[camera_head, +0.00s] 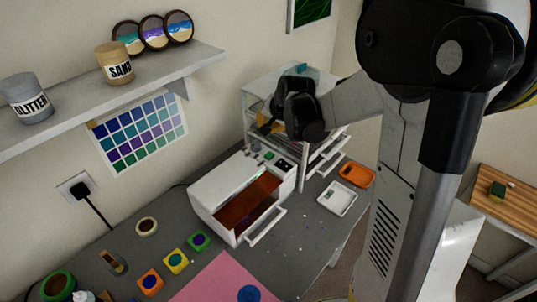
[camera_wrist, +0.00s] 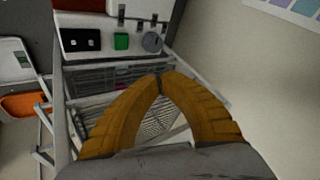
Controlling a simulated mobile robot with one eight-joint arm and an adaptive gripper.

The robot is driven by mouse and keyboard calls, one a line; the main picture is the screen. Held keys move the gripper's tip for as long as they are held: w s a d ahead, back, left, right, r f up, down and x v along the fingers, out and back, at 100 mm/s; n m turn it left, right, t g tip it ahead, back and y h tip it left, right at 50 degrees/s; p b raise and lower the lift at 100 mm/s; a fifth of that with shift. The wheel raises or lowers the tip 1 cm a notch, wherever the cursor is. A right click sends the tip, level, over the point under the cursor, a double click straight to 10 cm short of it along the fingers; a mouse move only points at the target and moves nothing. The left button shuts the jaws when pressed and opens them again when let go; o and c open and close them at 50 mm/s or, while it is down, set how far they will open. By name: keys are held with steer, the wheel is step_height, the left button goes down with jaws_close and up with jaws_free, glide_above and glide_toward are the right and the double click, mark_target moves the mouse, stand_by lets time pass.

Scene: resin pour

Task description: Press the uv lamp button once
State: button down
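The uv lamp (camera_head: 215,187) is a white box on the grey table in the head view, with its front drawer open and a brown-red interior showing. On its panel are a green square button (camera_wrist: 121,41), a black socket or display (camera_wrist: 80,40) and a round grey knob (camera_wrist: 152,42). The button also shows small in the head view (camera_head: 269,155). My gripper (camera_wrist: 160,80) has yellow-orange fingers whose tips meet, with nothing between them. In the wrist view the tips are below and right of the button, apart from it. In the head view, my wrist hangs above and right of the lamp.
A wire-shelf rack with drawers (camera_head: 325,150) stands close behind the lamp. A white tray (camera_head: 337,198) and an orange tray (camera_head: 356,174) lie to its right. Small paint pots (camera_head: 176,261) and a pink mat (camera_head: 222,280) are at the front. A wall shelf (camera_head: 120,95) holds jars.

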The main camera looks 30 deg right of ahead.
steer(key=b, duration=0.6)
glide_above(265, 151)
steer(key=s, duration=0.2)
step_height(265, 151, down, 8)
steer(key=shift+f, duration=0.1)
steer(key=shift+s+a+f, duration=0.15)
steer(key=shift+s+f, duration=0.05)
steer(key=shift+f+b, duration=0.1)
steer(key=shift+b, duration=0.2)
stand_by(0.3)
steer(key=shift+f+b, duration=0.3)
steer(key=shift+f+b, duration=0.4)
steer(key=shift+f, duration=0.05)
stand_by(0.6)
steer(key=shift+r, duration=0.15)
steer(key=shift+r+p, duration=0.6)
steer(key=shift+r, duration=0.15)
